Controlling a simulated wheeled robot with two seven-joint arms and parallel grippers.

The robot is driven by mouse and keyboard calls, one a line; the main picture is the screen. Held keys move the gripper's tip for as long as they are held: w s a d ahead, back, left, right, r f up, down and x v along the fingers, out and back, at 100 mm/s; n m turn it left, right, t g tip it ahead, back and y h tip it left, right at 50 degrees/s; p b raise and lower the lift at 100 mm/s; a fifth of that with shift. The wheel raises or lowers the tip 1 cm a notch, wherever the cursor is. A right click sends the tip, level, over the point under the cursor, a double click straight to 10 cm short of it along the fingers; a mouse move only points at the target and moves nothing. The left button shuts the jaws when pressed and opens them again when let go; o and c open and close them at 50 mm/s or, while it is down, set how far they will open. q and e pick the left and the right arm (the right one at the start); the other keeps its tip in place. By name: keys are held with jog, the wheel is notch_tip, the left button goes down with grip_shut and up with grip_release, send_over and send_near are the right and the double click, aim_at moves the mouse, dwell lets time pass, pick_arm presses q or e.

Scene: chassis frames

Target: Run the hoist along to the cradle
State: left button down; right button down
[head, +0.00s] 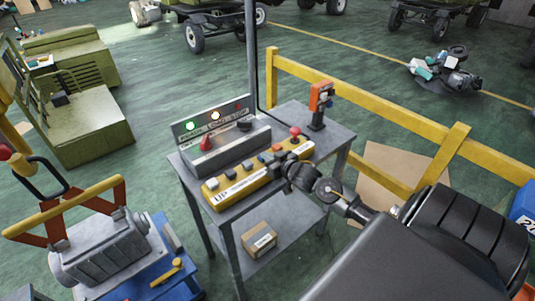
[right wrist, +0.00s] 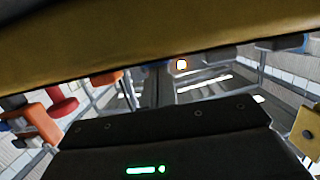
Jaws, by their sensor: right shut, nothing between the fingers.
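A yellow push-button pendant (head: 228,186), marked UP at its near end, lies on a grey metal stand. It has a row of grey, blue and orange buttons. My right gripper (head: 286,169) is shut and empty at the pendant's right-hand edge, by the buttons; I cannot tell whether it presses one. In the right wrist view a yellow surface (right wrist: 130,45) crosses close in front. At the lower left, a black hook loop (head: 42,172) is at a yellow and red lifting beam (head: 75,205) above a grey finned casting (head: 103,248), by a blue stand (head: 185,285). I cannot identify the cradle. My left gripper is out of view.
A grey control box (head: 232,145) with lit green and whitish lamps stands behind the pendant. An orange handheld device (head: 320,97) is at the stand's back corner. A cardboard box (head: 259,239) sits on the lower shelf. A yellow rail (head: 370,112) runs behind.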

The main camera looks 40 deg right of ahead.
jog(key=shift+s+a+f, duration=0.1)
jog(key=shift+s+f, duration=0.05)
jog(key=shift+f, duration=0.25)
jog(key=shift+s+a+f, duration=0.1)
jog(key=shift+f, duration=0.3)
jog(key=shift+w+r+p, duration=0.1)
jog(key=shift+r+p, duration=0.4)
jog(key=shift+p, duration=0.05)
notch_tip(320, 180, up, 4)
jog(key=p, duration=0.4)
jog(key=shift+w+d+r, duration=0.15)
jog(key=shift+r, duration=0.05)
jog(key=shift+s+f+b, duration=0.25)
jog(key=shift+s+b, duration=0.25)
jog(key=shift+s, duration=0.15)
jog(key=r+b+v, duration=0.1)
jog(key=b+v, duration=0.1)
jog(key=v, duration=0.7)
jog(key=shift+w, duration=0.2)
jog(key=shift+d, duration=0.1)
